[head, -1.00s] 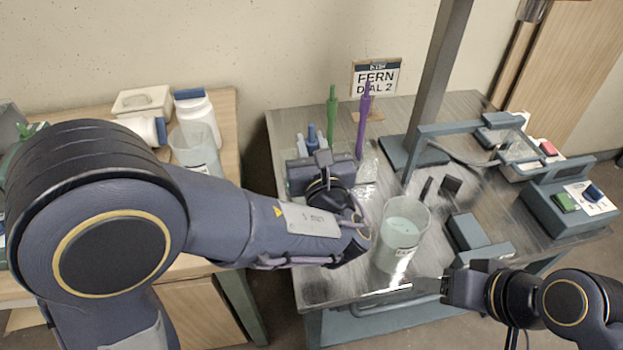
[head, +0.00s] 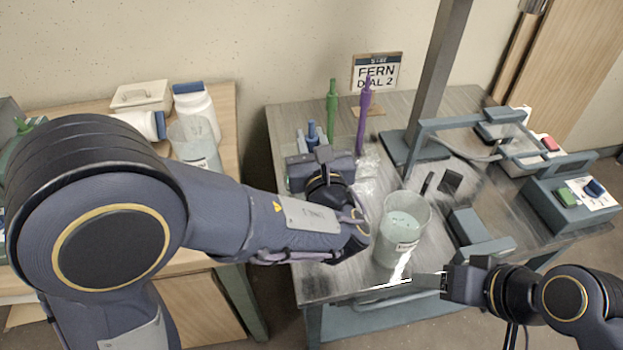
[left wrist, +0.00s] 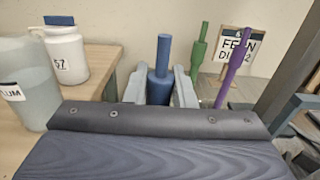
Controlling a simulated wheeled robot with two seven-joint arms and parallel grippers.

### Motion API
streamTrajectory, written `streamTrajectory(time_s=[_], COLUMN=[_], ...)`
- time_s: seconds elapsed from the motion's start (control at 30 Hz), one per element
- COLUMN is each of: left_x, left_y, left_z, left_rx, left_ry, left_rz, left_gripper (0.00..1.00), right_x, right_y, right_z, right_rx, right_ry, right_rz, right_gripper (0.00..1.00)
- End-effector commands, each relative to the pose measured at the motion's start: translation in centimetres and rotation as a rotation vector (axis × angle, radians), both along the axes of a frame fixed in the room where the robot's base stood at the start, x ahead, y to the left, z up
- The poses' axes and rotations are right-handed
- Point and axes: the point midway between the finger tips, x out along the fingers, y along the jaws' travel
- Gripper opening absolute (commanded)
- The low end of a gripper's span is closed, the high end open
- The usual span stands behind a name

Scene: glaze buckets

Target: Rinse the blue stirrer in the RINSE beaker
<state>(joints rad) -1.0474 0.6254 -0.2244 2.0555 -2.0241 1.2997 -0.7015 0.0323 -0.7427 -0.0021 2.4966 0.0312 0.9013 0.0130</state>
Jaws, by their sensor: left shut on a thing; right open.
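The blue stirrer (head: 312,132) stands upright at the back left of the metal table. In the left wrist view the stirrer (left wrist: 160,72) is between the two grey fingers of my left gripper (left wrist: 160,88), which is shut on it. In the head view the left gripper (head: 312,140) is partly hidden behind its own wrist, as is the stirrer's lower end. A clear beaker (head: 403,228) with pale liquid stands near the table's front edge; I cannot read its label. My right gripper (head: 428,284) is open and empty, low beside that beaker.
A green stirrer (head: 332,108) and a purple stirrer (head: 363,120) stand right of the blue one, before a FERN DIAL 2 sign (head: 376,72). A grey post (head: 440,80) and frame rise at right. A beaker labelled PLUM (left wrist: 25,85) and jars stand on the wooden table.

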Motion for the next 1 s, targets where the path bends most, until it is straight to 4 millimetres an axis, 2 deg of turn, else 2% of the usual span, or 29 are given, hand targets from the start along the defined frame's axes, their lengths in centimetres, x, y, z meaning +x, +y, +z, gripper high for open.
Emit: streamTrajectory(time_s=[0.3, 0.63, 1.0], left_x=[0.0, 0.0, 0.0], left_y=[0.0, 0.0, 0.0], left_z=[0.4, 2.9, 2.6], left_rx=[-0.002, -0.003, -0.002], left_ry=[-0.001, -0.002, -0.001], left_rz=[0.0, 0.0, 0.0], left_gripper=[0.0, 0.0, 0.0], right_x=[0.0, 0.0, 0.0], right_y=[0.0, 0.0, 0.0], right_z=[0.3, 2.4, 2.1], right_rx=[0.0, 0.0, 0.0], right_ry=[0.0, 0.0, 0.0], right_rz=[0.0, 0.0, 0.0], right_gripper=[0.56, 0.56, 0.56])
